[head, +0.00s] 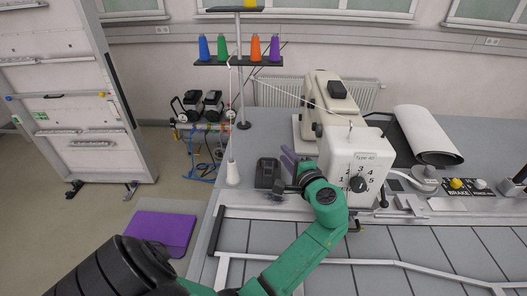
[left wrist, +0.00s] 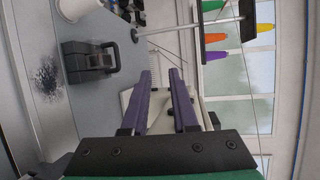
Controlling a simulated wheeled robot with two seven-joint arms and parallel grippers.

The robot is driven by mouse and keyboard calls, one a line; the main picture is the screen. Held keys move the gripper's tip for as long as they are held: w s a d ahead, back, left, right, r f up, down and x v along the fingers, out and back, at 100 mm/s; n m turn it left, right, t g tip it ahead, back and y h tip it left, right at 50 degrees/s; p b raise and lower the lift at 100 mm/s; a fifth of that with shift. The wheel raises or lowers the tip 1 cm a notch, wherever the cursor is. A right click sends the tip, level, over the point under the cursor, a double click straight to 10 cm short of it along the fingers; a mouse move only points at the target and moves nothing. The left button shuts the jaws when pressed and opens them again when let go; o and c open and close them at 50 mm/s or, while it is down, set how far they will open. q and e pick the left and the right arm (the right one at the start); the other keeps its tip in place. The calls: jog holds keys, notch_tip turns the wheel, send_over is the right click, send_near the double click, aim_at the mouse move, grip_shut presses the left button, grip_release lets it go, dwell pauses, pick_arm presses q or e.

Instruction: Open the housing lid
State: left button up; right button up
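The sewing machine (head: 318,108) is cream, with a boxy white housing (head: 345,150) on its front end. A black dial (head: 358,184) ringed by numbers sits on the housing's front. I cannot make out which panel is the lid, and it looks closed up from here. My left gripper (head: 287,157) is just left of the housing, its purple fingers pointing away from me. In the left wrist view the two fingers (left wrist: 161,76) are apart with nothing held between them. Part of the machine shows pale behind and between them. My right gripper is not in view.
A small black device (head: 268,173) stands on the table left of my gripper. A thread stand with coloured cones (head: 240,62) rises behind it. A rolled grey-white sheet (head: 428,135) lies right of the machine, near the BRAKE buttons (head: 456,184).

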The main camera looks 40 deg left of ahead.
pick_arm(q)
notch_tip(320, 180, down, 4)
jog(key=b, duration=0.9)
send_near(269, 160)
jog(key=b+x, duration=0.4)
jog(key=x, duration=0.6)
jog(key=shift+a+f, duration=0.1)
jog(key=shift+f, duration=0.1)
jog(key=shift+w+a, duration=0.1)
jog(key=shift+a, duration=0.05)
jog(key=shift+r, duration=0.15)
grip_shut()
